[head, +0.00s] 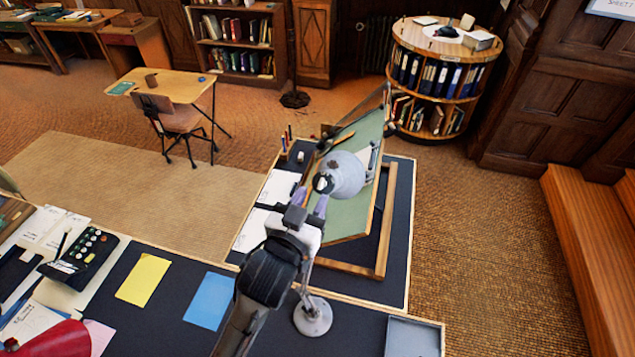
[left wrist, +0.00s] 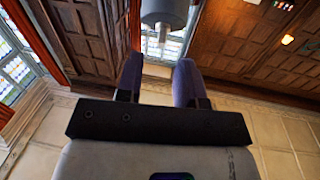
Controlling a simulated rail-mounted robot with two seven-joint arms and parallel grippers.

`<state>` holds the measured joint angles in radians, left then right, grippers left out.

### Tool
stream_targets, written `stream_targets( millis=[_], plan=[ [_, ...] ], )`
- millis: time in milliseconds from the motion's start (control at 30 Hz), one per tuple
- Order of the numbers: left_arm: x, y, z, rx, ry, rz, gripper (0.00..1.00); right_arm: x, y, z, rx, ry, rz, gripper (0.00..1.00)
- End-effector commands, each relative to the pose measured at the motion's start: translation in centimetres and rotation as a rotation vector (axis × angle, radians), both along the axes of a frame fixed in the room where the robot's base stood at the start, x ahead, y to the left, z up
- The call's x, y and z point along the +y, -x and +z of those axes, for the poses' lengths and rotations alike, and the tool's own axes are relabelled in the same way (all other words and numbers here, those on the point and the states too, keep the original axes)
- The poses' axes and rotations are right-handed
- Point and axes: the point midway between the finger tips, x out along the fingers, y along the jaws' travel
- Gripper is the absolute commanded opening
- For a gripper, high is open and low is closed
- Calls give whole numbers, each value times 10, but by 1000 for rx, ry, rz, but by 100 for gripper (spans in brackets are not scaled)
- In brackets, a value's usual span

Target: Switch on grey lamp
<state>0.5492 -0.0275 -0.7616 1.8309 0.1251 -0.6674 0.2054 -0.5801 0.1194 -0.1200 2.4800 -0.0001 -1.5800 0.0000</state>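The grey lamp has a rounded grey head (head: 347,174) over the tilted green drawing board and a round base (head: 313,317) on the dark desk. A dark round part with a pale centre faces my gripper at the head's left end. My left gripper (head: 310,197) is just below this end, its two purple fingers apart with nothing between them. In the left wrist view, a grey cylinder with a narrow stub (left wrist: 162,34) shows just beyond the open fingers (left wrist: 159,72); they look apart from it. I cannot tell whether the lamp is lit. My right gripper is not in view.
The tilted drawing board (head: 350,212) stands under and behind the lamp head. A grey tray (head: 413,337) lies right of the base. Yellow paper (head: 144,279), blue paper (head: 209,300) and a dark button box (head: 80,258) lie to the left. A red object (head: 50,342) is at lower left.

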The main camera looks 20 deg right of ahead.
Motion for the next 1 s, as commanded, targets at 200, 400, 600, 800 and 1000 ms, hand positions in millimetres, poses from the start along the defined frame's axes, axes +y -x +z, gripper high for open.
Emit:
stream_targets(
  millis=[200, 400, 600, 800, 1000],
  plan=[
    [-17, -17, 1, 1, -1, 0, 35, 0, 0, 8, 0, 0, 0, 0],
    [-24, -24, 0, 1, -1, -1, 35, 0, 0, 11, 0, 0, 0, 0],
    [-25, -25, 0, 1, -1, -1, 35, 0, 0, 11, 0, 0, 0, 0],
    [-25, -25, 0, 1, -1, 0, 31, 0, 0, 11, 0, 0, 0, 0],
    [-25, -25, -1, 1, -1, 0, 12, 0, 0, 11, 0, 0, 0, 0]
  ],
)
